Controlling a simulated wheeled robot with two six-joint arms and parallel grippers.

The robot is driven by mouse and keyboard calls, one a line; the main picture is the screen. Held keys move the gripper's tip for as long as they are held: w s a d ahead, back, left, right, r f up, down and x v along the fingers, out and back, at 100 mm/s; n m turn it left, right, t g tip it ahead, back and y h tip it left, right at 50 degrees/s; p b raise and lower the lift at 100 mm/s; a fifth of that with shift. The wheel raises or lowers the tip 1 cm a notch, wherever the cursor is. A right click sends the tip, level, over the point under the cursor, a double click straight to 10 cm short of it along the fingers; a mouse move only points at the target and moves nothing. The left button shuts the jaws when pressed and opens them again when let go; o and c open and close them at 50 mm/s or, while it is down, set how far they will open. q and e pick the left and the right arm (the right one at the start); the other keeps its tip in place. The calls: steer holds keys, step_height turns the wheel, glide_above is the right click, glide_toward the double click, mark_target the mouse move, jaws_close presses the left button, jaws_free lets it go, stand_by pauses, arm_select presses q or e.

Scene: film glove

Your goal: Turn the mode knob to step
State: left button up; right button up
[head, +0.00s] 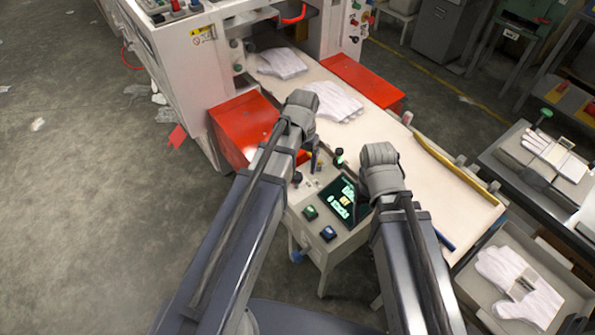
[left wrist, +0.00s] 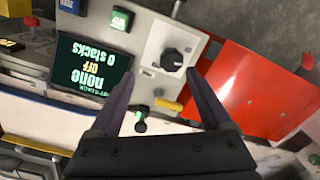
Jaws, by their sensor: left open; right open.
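The mode knob (left wrist: 172,61) is a round black knob on a white plate of the control box, near the red cover. It also shows in the head view (head: 297,178), beside my left arm. My left gripper (left wrist: 160,77) is open and empty; in the left wrist view its fingertips are on either side of the knob and a little short of it, with no contact visible. In the head view my left gripper (head: 316,160) is over the box, partly hidden by its wrist. My right gripper (head: 363,192) is by the screen, its fingers mostly hidden by the wrist.
The box's screen (left wrist: 95,65) reads none, OFF, 0 stacks. A green button (head: 311,212), a blue button (head: 328,233) and a green-topped black control (head: 339,155) are close by. A red cover (head: 245,128) flanks the belt (head: 425,165), which carries white gloves (head: 334,101).

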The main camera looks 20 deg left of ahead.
mark_target(297, 175)
arm_select(q)
steer(key=shift+w+a, duration=0.8)
steer(key=shift+a, duration=0.15)
steer(key=shift+f, duration=0.15)
step_height(297, 175, down, 8)
steer(key=b, duration=0.8)
steer(key=shift+r, duration=0.2)
jaws_close()
